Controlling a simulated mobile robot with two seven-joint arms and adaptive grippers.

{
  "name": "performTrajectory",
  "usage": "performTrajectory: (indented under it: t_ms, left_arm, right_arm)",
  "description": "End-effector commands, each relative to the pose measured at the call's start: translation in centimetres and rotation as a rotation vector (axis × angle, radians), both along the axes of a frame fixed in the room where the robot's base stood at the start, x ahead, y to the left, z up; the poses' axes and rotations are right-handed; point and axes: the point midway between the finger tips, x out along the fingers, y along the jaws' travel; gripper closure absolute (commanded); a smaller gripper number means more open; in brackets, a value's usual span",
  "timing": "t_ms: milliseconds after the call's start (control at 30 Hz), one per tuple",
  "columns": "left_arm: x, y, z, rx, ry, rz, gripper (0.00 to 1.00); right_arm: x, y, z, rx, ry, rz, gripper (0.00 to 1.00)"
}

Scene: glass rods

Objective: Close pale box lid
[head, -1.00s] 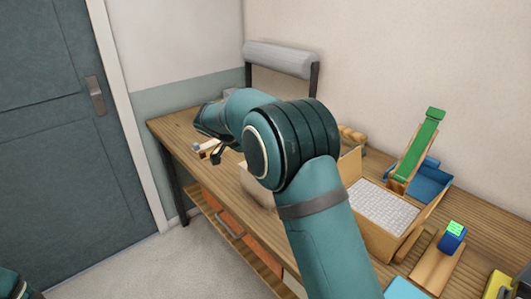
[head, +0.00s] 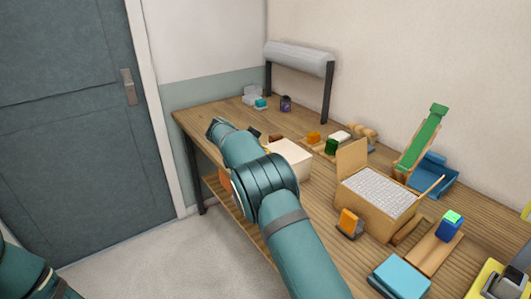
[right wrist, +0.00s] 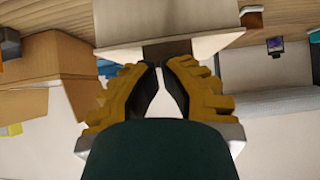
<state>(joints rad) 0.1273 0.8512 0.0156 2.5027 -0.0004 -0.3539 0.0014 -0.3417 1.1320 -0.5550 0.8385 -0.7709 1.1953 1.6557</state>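The pale box (head: 291,160) stands on the wooden table, left of the cardboard box, partly hidden behind my right arm. In the right wrist view the pale box (right wrist: 170,22) is at the top centre, with a dark brown patch between pale edges. How far its lid is open is unclear. My right gripper (right wrist: 159,66) has its yellow-brown fingers with the tips drawn together, nothing seen between them, close in front of the box. Whether they touch it is unclear. In the head view this gripper is mostly hidden by my arm. My left gripper is out of view.
The open cardboard box (head: 366,207) with a white keyboard-like thing stands to the right. An orange block (head: 348,222), blue block (head: 400,277) and green ramp (head: 420,140) are nearby. A grey roll (head: 300,58) on a stand is at the back. The table's front-left corner is clear.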

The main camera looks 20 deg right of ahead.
Motion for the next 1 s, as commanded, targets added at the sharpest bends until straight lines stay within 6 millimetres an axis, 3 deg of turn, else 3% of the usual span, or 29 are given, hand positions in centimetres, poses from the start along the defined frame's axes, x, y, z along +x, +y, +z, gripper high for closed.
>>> performTrajectory:
  t_ms: [567,1000]
  left_arm:
    - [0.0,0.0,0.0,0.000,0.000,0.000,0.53]
    - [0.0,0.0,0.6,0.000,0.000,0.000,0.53]
  right_arm:
    - [0.1,0.0,0.0,0.000,-0.001,-0.001,1.00]
    - [0.1,0.0,1.5,-0.001,-0.002,0.000,1.00]
